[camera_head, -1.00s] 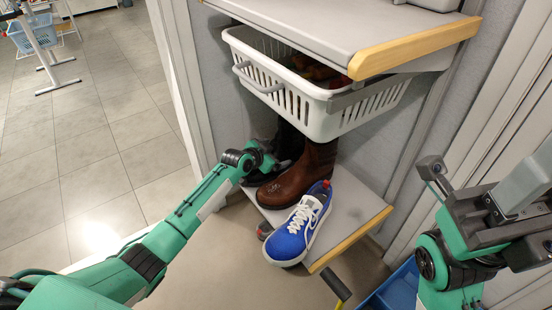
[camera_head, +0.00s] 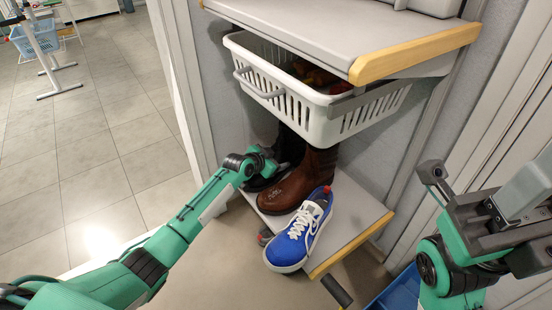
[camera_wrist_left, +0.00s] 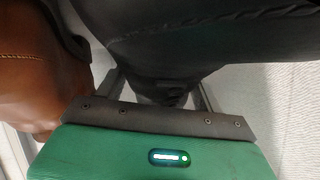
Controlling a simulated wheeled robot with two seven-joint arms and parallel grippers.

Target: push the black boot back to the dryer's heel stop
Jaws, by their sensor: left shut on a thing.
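The black boot (camera_head: 290,147) stands at the back left of the lower grey shelf (camera_head: 352,222), mostly hidden behind the brown boot (camera_head: 296,190) and my left gripper. My left gripper (camera_head: 264,166) is at its front and is shut on it. In the left wrist view the black boot (camera_wrist_left: 220,35) fills the upper middle, between the two fingers, with the brown boot (camera_wrist_left: 35,85) close at left. I cannot make out the heel stop. My right gripper (camera_head: 520,215) is at the right edge, away from the shoes; its jaws are unclear.
A blue and white sneaker (camera_head: 296,240) sits at the shelf's front, beside the brown boot. A white basket (camera_head: 320,120) hangs close above the boots, under an upper shelf (camera_head: 350,35). A blue bin (camera_head: 397,292) is low at right. Open tiled floor lies at left.

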